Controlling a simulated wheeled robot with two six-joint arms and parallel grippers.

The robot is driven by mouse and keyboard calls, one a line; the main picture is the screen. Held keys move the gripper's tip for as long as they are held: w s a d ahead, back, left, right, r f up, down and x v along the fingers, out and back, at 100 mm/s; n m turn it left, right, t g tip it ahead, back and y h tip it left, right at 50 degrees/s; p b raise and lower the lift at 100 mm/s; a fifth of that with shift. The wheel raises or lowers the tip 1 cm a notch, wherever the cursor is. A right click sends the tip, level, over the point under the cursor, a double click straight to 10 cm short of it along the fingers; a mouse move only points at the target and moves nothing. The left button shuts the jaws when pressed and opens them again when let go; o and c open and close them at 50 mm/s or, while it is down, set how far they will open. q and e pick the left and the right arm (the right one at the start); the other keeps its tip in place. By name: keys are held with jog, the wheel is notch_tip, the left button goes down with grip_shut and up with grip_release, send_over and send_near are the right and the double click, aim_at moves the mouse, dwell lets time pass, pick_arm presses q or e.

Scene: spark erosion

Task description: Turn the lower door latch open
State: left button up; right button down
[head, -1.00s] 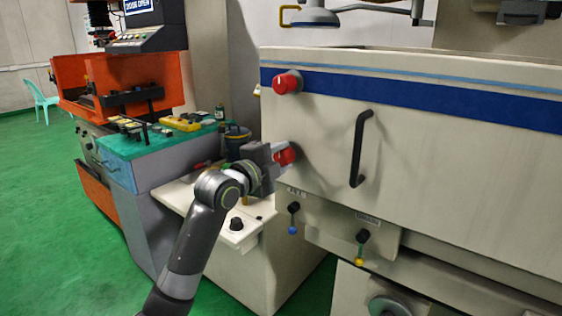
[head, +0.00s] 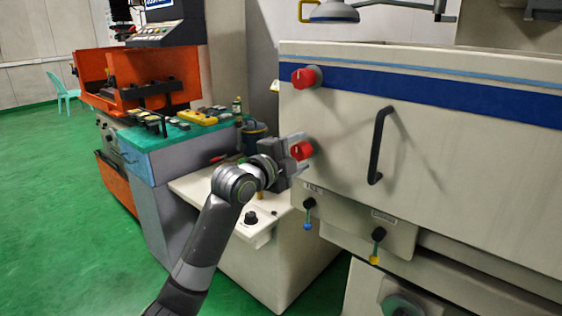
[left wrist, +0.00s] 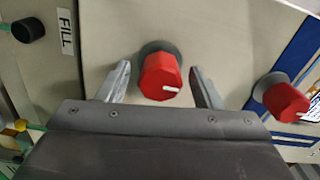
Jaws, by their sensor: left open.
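The lower door latch (head: 301,150) is a red knob with a white mark, low on the left edge of the cream machine door (head: 340,140). In the left wrist view the lower latch (left wrist: 160,78) sits between my left gripper's two open fingers (left wrist: 163,84), with a gap on each side. In the head view my left gripper (head: 297,150) is at the latch and partly covers its left side. The upper red latch (head: 305,78) is above it on the blue stripe, and also shows at the right of the left wrist view (left wrist: 284,98). My right gripper is not in view.
A black door handle (head: 379,146) stands out to the right of the latch. Below are a blue-tipped lever (head: 308,212) and a yellow-tipped lever (head: 377,245). A cream side shelf (head: 235,205) lies under my left arm. Green floor is open at the left.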

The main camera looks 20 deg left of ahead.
pick_arm(q)
jog(key=b+v, duration=0.1)
jog(key=v, duration=1.6)
